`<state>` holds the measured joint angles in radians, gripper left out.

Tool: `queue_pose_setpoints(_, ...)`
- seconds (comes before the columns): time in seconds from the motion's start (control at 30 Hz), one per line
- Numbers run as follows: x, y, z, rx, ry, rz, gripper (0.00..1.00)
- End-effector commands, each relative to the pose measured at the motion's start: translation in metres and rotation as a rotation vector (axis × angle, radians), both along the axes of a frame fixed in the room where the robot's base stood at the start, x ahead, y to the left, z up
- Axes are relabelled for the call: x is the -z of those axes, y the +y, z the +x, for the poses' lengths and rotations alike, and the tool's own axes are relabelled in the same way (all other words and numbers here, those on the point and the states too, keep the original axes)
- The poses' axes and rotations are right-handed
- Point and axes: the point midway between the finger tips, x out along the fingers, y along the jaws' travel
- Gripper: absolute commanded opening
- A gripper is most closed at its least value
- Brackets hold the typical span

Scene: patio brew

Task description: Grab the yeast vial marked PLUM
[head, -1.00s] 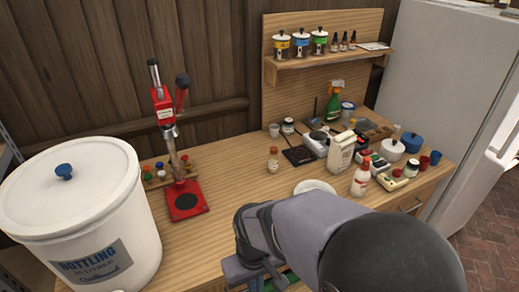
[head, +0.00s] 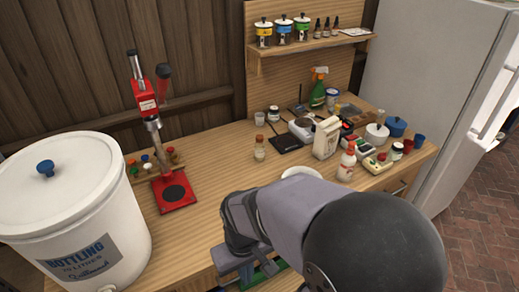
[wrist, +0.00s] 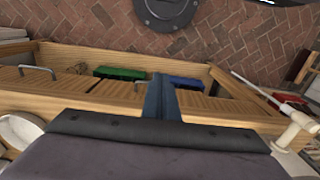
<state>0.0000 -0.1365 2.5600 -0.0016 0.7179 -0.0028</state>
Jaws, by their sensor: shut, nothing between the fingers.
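No vial with a readable PLUM label shows in either view. A green item (wrist: 120,73) and a blue item (wrist: 187,82) lie in the drawer, partly hidden. In the head view my arm covers most of that area.
A white bottling bucket (head: 70,200) and a red capper (head: 172,190) stand at the left. Jars, bottles and a carton (head: 326,138) crowd the bench's right half. The wood between capper and small jar is clear. A fridge (head: 430,90) stands at right.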

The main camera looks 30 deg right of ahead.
Motion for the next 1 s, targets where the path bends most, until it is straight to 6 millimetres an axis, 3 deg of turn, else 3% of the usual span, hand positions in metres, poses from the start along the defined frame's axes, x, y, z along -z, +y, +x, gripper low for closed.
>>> queue_pose_setpoints(0.23,0.000,0.000,0.000,0.000,0.000,0.000,0.00)
queue_pose_setpoints(0.43,0.000,0.000,0.000,0.000,0.000,0.000,0.45)
queue_pose_setpoints(0.8,0.001,0.001,0.006,0.003,-0.014,0.005,0.46)
queue_pose_setpoints(0.93,0.006,0.005,0.035,0.019,-0.085,0.024,0.46)
queue_pose_setpoints(1.0,0.010,0.007,0.064,0.036,-0.157,0.041,0.46)
